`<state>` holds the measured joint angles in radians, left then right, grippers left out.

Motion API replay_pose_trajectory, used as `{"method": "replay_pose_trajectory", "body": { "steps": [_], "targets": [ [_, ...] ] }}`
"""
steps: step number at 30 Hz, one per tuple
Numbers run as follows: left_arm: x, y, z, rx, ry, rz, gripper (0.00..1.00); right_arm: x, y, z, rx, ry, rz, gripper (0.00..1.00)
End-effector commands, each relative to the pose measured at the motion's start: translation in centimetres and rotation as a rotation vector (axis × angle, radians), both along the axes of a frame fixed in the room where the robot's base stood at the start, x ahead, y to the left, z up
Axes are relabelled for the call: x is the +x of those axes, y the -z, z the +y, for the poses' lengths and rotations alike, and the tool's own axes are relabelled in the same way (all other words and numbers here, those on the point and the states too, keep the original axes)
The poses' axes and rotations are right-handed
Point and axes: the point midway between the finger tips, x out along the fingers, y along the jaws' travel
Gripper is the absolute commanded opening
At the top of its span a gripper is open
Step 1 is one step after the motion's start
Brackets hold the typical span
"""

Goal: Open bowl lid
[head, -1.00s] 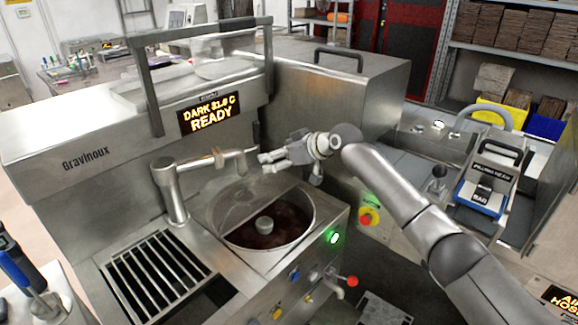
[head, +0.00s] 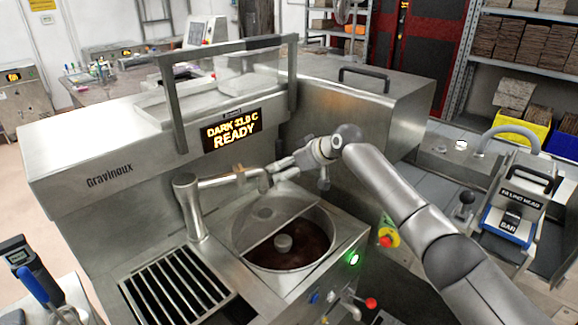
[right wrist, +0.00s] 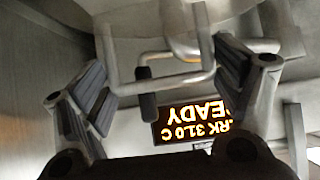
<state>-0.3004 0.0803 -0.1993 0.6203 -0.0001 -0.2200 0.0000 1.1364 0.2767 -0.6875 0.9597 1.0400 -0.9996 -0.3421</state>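The round steel bowl (head: 328,248) sits in the machine top with dark chocolate in it. My right gripper (head: 277,170) is above the bowl's back rim, close to the end of a bent steel spout (head: 225,181). In the right wrist view the two fingers are spread wide, and the right gripper (right wrist: 172,98) is open and empty. A bent metal bar with a dark grip (right wrist: 148,106) shows between the fingers; I cannot tell whether it touches them. My left gripper is out of view.
The machine display (head: 232,130) reads "DARK 31.0 C READY". A slatted grate (head: 178,287) lies left of the bowl. A green light (head: 354,259) and a red-yellow stop button (head: 387,239) are at the right. A steel box with a handle (head: 365,78) stands behind my right arm.

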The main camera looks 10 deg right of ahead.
Motion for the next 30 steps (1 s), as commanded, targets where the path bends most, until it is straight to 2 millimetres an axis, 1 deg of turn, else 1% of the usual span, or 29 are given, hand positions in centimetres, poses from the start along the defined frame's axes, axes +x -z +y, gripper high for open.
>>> {"method": "replay_pose_trajectory", "body": {
  "steps": [1, 3, 13, 17, 23, 30],
  "targets": [
    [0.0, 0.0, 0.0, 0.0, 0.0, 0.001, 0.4, 0.0, -0.2, -0.1, 0.0, 0.001, -0.003, 0.93],
    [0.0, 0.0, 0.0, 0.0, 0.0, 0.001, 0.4, 0.0, -0.1, -0.1, 0.0, 0.001, -0.001, 1.0],
    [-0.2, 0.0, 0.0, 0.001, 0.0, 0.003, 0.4, 0.0, 0.1, -0.1, -0.001, 0.001, 0.003, 1.0],
    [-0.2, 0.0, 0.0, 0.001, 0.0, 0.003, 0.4, -0.3, -0.1, -0.3, -0.001, 0.001, 0.003, 1.0],
    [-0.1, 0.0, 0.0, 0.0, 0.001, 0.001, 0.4, -1.6, -1.5, -1.4, -0.001, 0.001, 0.0, 1.0],
    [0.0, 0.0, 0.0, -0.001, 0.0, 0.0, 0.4, -4.3, -4.3, -3.6, -0.002, 0.002, -0.002, 1.0]
  ]
}}
